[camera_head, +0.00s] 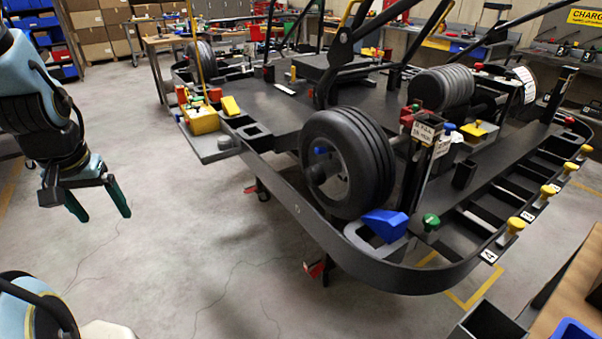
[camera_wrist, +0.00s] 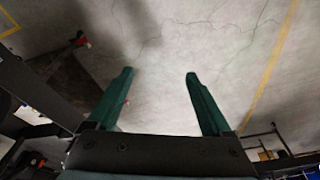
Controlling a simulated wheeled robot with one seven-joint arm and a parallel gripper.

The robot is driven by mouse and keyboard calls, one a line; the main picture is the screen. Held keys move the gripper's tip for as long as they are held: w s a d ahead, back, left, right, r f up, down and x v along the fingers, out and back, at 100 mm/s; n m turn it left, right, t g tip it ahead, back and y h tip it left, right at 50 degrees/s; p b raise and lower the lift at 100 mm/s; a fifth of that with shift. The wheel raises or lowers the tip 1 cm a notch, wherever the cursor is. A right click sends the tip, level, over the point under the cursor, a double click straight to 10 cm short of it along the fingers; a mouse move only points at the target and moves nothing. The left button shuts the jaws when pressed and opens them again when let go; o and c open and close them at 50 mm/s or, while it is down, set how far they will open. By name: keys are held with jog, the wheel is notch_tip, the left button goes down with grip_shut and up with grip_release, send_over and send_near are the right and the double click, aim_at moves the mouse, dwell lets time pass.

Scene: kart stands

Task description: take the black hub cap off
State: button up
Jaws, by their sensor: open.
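The near wheel (camera_head: 372,160) is a black ribbed tyre on the kart, with its hub side facing left in the head view. A dark round piece, probably the black hub cap (camera_head: 316,174), stands out at the wheel's centre. A small blue piece (camera_head: 320,150) sits just above it. My gripper (camera_head: 99,208) hangs at the left over bare floor, well apart from the wheel. Its two green fingers are spread with nothing between them, as the wrist view (camera_wrist: 160,76) also shows. The wheel and cap cannot be made out in the wrist view.
The kart stand (camera_head: 290,215) has a dark rim around the wheel. A blue angled block (camera_head: 385,224) and a green knob (camera_head: 431,221) sit on its near corner. A yellow block (camera_head: 203,121) is on a grey side shelf. The floor (camera_head: 180,220) between my gripper and the stand is clear.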

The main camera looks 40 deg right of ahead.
jog(key=shift+o, duration=1)
jog(key=w+d+f+m+h, duration=0.2)
jog(key=d+f+m, duration=0.3)
jog(key=d, duration=0.6)
jog(key=shift+d+f+m+h+b, duration=0.15)
jog(key=shift+f+m+h+b, duration=0.2)
jog(key=shift+f+h, duration=0.1)
jog(key=m+g+h, duration=0.4)
jog(key=m+h, duration=0.5)
jog(key=h, duration=0.2)
send_near(314, 169)
jog(key=d, duration=0.4)
jog(key=shift+n+t, duration=0.3)
jog(key=shift+n, duration=0.05)
jog(key=p+x, duration=0.1)
jog(key=x, duration=0.4)
jog(key=f+x, duration=0.1)
jog(key=x, duration=0.3)
jog(key=shift+d+f+p, duration=0.1)
jog(key=shift+f+p, duration=0.2)
jog(key=shift+p, duration=0.05)
jog(key=shift+c, duration=0.4)
grip_shut()
jog(key=shift+a, duration=0.4)
